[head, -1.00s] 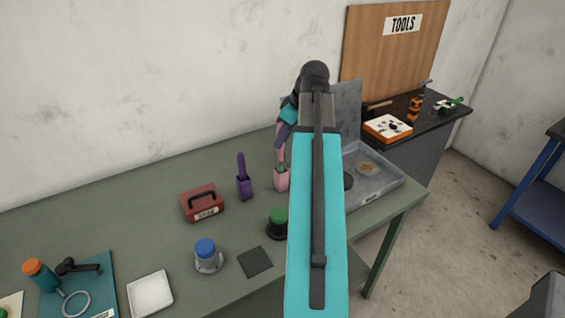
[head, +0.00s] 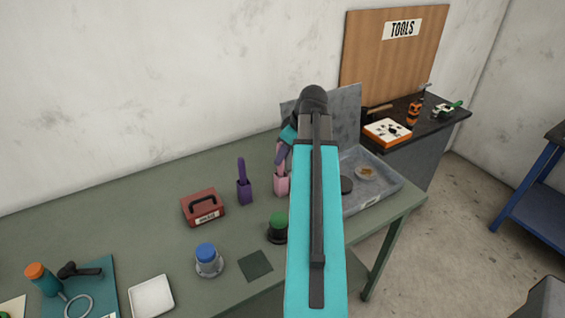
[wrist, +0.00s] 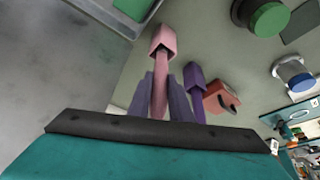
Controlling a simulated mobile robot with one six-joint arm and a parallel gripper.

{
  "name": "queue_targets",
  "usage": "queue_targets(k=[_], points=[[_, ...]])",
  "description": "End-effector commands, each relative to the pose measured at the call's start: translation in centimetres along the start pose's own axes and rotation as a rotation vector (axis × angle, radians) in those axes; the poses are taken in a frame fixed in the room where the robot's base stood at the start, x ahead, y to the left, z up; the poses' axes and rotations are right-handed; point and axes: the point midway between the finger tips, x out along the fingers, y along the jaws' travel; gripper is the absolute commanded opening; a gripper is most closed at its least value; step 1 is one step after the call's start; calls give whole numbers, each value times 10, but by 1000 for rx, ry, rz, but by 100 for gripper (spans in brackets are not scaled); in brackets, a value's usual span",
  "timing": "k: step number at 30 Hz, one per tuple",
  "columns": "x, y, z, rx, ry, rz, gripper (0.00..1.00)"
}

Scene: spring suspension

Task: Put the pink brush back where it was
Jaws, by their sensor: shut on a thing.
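The pink brush (wrist: 160,88) has a long pink handle, and my gripper (wrist: 162,84) is shut on it with a grey-purple finger on each side. The brush's lower end meets the mouth of the pink holder (wrist: 164,38) and appears to be inside it; how deep it sits I cannot tell. In the head view the pink holder (head: 282,186) stands upright on the green bench, with my gripper (head: 282,152) just above it. My arm partly hides that area.
A purple brush in a purple holder (head: 244,191) stands close by on the left, with a red toolbox (head: 203,207) beyond it. A green-topped jar (head: 278,228) is in front. A grey open case (head: 375,198) lies to the right.

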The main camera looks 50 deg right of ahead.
Motion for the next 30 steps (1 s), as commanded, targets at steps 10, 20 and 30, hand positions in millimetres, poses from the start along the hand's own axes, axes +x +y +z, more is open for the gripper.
queue_targets(k=[10, 20, 30], points=[[25, 0, 11, 0, 0, 0, 0], [27, 0, 12, 1, 0, 1, 0], [29, 1, 13, 1, 0, 1, 37]])
